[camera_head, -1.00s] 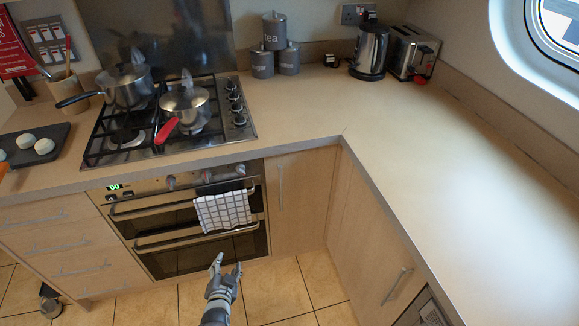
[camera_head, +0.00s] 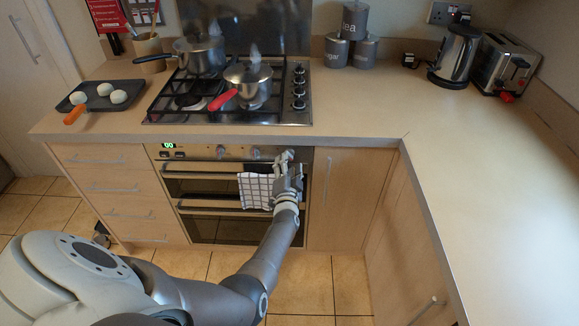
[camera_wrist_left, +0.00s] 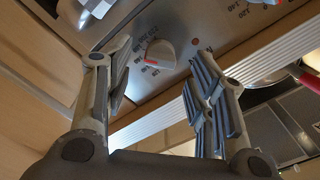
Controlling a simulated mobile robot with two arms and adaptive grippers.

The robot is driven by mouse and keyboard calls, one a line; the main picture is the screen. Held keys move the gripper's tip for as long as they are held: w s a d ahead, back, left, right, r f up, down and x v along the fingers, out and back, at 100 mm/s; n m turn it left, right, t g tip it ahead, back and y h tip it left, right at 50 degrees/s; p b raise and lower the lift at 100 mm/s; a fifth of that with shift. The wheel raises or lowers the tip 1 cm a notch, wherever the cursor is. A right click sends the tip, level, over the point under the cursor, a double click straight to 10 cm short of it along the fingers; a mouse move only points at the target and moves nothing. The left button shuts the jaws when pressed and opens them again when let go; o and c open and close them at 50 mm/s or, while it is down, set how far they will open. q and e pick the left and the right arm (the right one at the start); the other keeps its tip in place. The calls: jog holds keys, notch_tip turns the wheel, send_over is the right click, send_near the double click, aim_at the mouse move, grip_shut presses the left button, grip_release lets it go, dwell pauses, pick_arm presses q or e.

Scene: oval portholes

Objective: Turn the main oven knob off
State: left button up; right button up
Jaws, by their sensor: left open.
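The oven (camera_head: 218,228) has a steel control panel under the counter front, with a lit green clock. Two round knobs (camera_head: 220,152) and (camera_head: 255,154) show on the panel in the head view; its right end is partly hidden by my left gripper. My left gripper (camera_head: 287,163) is in front of that right end. In the left wrist view its open fingers (camera_wrist_left: 158,72) are on either side of a grey knob (camera_wrist_left: 158,54) with a red pointer line and printed dial numbers around it. The fingers look apart from the knob. My right gripper is not in view.
A checked towel (camera_head: 255,191) hangs on the upper oven handle, just below my left gripper. Above is the hob (camera_head: 170,113) with two pans; the red-handled pan (camera_head: 249,84) is nearer the front. The counter (camera_head: 490,150) at the right is largely clear.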

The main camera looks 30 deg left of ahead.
pick_arm(q)
jog(key=shift+b+x, duration=0.55)
jog(key=shift+x, duration=0.4)
jog(key=shift+w+a, duration=0.3)
jog(key=shift+w, duration=0.1)
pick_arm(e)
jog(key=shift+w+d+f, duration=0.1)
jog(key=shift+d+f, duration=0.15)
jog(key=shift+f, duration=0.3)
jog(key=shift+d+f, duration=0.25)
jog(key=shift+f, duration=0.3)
pick_arm(q)
jog(key=c, duration=1)
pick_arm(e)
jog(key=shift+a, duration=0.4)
